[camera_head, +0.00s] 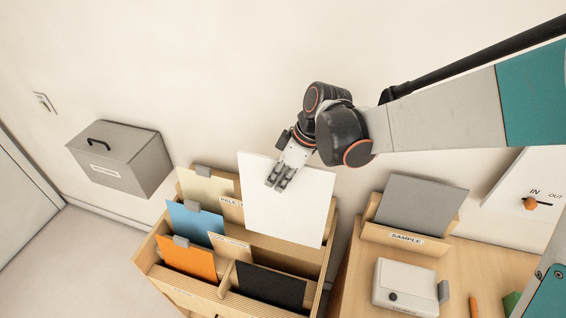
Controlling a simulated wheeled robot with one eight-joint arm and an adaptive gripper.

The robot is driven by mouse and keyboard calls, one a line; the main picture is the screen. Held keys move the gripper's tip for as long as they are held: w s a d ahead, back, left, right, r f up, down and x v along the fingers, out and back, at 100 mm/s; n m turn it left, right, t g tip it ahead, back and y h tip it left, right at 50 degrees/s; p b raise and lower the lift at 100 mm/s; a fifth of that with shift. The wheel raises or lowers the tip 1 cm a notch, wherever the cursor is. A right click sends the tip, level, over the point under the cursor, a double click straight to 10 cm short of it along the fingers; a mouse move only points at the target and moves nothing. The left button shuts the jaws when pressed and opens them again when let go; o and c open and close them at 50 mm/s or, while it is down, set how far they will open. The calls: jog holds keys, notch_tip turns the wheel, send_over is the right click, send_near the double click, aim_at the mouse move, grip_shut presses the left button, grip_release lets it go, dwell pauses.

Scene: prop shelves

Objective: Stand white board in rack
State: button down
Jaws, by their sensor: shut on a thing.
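The white board (286,213) is a flat, roughly square panel, upright and slightly tilted in the picture, at the back right of the rack. My gripper (279,180) is shut on the white board near its upper middle. The wooden rack (207,292) has several slots in rows. The board's lower edge is over the right rear part of the rack; I cannot tell whether it rests in a slot or hangs just above it. The gripper's far finger is not clearly seen.
The rack also holds a cream board (205,185), a blue board (192,221), an orange board (186,260) and a black board (270,286). A grey lidded box (120,160) stands at left. A grey board (420,207) stands in a "SAMPLE" holder (392,238) at right, behind a white device (407,286).

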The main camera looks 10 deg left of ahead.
jog(key=b, duration=0.2)
send_over(279, 212)
jog(key=w, duration=0.2)
jog(key=f, duration=0.6)
jog(key=shift+s+a+f, duration=0.1)
jog(key=shift+s+f, duration=0.15)
jog(key=shift+f, duration=0.15)
jog(key=shift+s+f+b, duration=0.2)
jog(key=shift+f+b, duration=0.05)
jog(key=shift+b, duration=0.05)
jog(key=shift+w+f+b, duration=0.1)
jog(key=shift+f+b, duration=1.8)
jog(key=shift+f, duration=1.45)
notch_tip(279, 212, down, 18)
jog(key=b, duration=1.6)
jog(key=c, duration=1.7)
grip_release()
jog(key=shift+o, duration=0.2)
